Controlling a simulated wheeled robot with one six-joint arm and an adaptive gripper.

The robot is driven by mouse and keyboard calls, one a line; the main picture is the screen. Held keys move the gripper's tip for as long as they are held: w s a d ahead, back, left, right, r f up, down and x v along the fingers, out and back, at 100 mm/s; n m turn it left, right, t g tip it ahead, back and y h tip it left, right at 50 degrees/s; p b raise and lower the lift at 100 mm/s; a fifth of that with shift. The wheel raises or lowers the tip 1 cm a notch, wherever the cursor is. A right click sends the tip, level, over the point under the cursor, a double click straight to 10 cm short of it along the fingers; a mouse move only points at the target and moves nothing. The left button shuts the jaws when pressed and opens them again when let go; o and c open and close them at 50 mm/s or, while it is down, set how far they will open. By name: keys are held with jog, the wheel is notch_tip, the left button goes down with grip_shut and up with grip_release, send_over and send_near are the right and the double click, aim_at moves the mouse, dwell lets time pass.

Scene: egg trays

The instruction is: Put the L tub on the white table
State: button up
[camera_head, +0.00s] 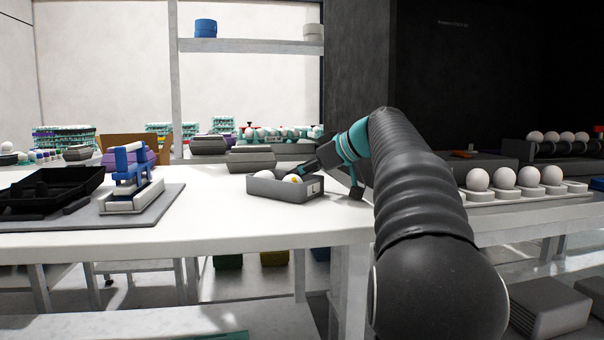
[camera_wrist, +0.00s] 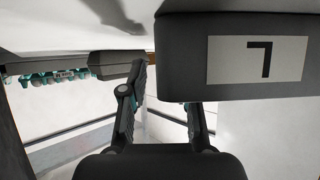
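The L tub (camera_head: 270,190) is a grey open box with white eggs in it. It stands upright on the white table (camera_head: 215,222), near its right end. Its white label shows the letter upside down in the wrist view, where the tub (camera_wrist: 182,60) fills the upper right. My gripper (camera_head: 331,180) is at the tub's right end, with one finger near the rim and the other apart to the right. In the wrist view my gripper (camera_wrist: 165,95) has its fingers spread; the tub hides the right fingertip. I see no clear grip on the tub.
Another grey tub (camera_head: 250,160) stands just behind. A blue and white device (camera_head: 130,170) and a black tray (camera_head: 45,195) lie at left. A row of eggs on a white holder (camera_head: 515,194) is at right. The table's front middle is clear.

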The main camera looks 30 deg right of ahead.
jog(key=shift+f, duration=0.4)
jog(key=shift+r, duration=0.2)
jog(key=shift+s+d+r+p, duration=0.15)
jog(key=shift+d+r+p, duration=0.05)
jog(key=shift+p, duration=0.15)
jog(key=p+v, duration=0.1)
jog(key=v, duration=0.9)
jog(key=shift+s+d+r, duration=0.1)
jog(key=shift+s+r, duration=0.05)
jog(key=shift+r, duration=0.2)
jog(key=shift+s+d+r, duration=0.2)
jog(key=shift+s+r, duration=0.05)
jog(key=shift+s, duration=0.15)
